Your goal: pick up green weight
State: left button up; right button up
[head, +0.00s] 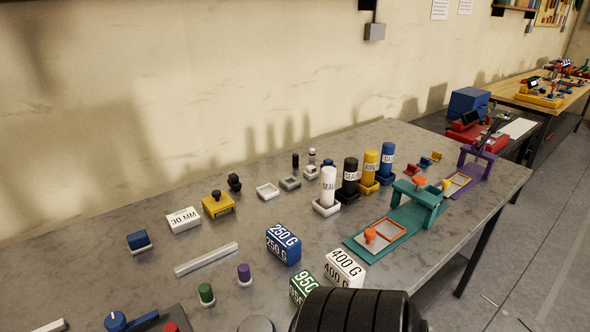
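A green block with white lettering that reads 950 and G (303,287) stands on the grey table at the bottom middle of the head view. Its lower right part is hidden behind a dark ribbed cylinder at the bottom edge, which may be part of my arm. A white block marked 400 G (344,266) stands just behind it to the right. A blue block marked 250 G (283,245) stands further back. Neither of my grippers shows in the head view.
A small green-topped peg (206,294) and a purple-topped peg (244,274) stand left of the green block. A white bar (206,260) lies behind them. A teal press (405,215) and several upright tubes stand to the right.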

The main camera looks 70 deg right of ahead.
aim_at(301, 283)
jog(key=i+l+z, duration=0.15)
jog(key=z, duration=1.05)
